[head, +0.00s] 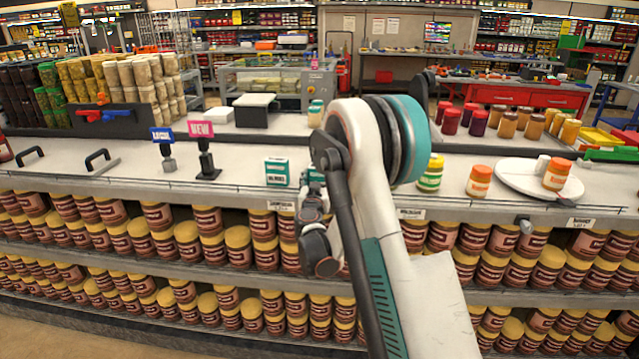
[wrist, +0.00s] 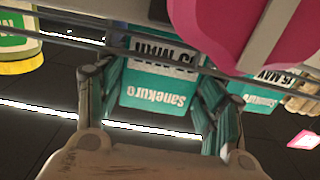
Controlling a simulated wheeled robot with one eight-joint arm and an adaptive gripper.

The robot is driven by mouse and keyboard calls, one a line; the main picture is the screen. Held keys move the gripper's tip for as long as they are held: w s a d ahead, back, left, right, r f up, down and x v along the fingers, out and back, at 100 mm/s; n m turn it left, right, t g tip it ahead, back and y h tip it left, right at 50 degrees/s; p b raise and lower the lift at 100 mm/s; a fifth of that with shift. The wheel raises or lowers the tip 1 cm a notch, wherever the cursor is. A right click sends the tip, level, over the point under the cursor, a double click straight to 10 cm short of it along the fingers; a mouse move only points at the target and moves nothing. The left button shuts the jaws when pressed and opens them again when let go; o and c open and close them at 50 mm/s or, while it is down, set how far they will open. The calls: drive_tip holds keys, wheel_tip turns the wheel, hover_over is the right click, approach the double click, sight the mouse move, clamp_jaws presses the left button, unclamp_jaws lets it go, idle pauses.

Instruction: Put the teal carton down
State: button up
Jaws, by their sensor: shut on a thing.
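A teal and white carton (wrist: 155,88) with "Sanekuro" lettering is between the two fingers of my gripper (wrist: 157,100) in the wrist view, and the fingers are shut on it. In the head view my gripper (head: 312,205) is at the front edge of the upper shelf. A bit of teal carton (head: 313,176) shows there, mostly hidden by my arm. A second teal carton (head: 277,172) stands on the shelf just left of it, and it also shows at the right in the wrist view (wrist: 258,103). I cannot tell whether the held carton touches the shelf.
A pink sign (head: 201,130) stands to the left. A thin wire rail runs along the shelf's front edge. A large pink shape (wrist: 235,30) fills the wrist view's upper right.

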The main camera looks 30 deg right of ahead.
drive_tip(key=shift+r, duration=0.1)
drive_tip(key=o, duration=1.1)
